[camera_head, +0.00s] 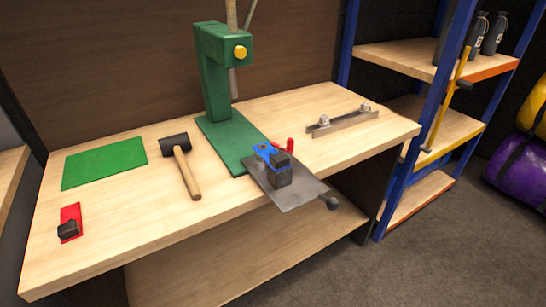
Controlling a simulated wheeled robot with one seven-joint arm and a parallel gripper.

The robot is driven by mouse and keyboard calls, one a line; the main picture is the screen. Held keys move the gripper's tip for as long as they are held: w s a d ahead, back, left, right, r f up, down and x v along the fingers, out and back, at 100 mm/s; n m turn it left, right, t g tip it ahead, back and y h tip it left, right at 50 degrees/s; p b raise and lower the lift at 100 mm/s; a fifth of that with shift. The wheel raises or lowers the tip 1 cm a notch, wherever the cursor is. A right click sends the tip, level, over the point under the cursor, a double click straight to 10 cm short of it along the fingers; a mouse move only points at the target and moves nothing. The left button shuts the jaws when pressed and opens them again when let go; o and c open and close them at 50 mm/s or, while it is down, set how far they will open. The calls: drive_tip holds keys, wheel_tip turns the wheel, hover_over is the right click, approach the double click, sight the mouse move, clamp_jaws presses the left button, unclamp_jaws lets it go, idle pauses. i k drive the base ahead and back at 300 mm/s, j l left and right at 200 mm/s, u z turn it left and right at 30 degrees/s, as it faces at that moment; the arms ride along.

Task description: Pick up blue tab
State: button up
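The blue tab (264,153) is a small, flat, bright blue piece near the bench's front edge, right of centre. A dark block (281,177) sits against its near side and hides part of it. Both are over a grey plate (293,196) at the foot of the green press; whether the tab touches the plate is unclear. My gripper is not in view.
The wooden workbench (120,240) holds a green press (214,85), mallet (180,165), green mat (105,163), red tab with a black block (71,222), small red item (289,146) and metal bar (343,121). The plate's black knob (332,203) overhangs the front edge. Shelving (430,55) stands right.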

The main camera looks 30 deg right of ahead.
sight(278, 162)
drive_tip(key=l+u, duration=0.15)
drive_tip(key=u, duration=0.3)
drive_tip(key=l+u, duration=0.2)
drive_tip(key=u, duration=0.25)
drive_tip(key=l+u, duration=0.15)
drive_tip(key=l, duration=0.25)
drive_tip(key=k+l+u, duration=0.2)
drive_tip(key=l, duration=0.25)
drive_tip(key=l+u, duration=0.15)
drive_tip(key=l, duration=0.25)
drive_tip(key=k+l+u, duration=0.15)
drive_tip(key=l, duration=0.25)
drive_tip(key=k+l+u, duration=0.2)
drive_tip(key=l, duration=0.2)
drive_tip(key=k+l, duration=0.1)
drive_tip(key=l, duration=0.35)
drive_tip(key=k+l, duration=0.1)
drive_tip(key=l, duration=0.35)
drive_tip(key=k+l, duration=0.1)
drive_tip(key=l, duration=0.3)
drive_tip(key=k+l, duration=0.1)
drive_tip(key=l, duration=0.35)
drive_tip(key=i, duration=0.2)
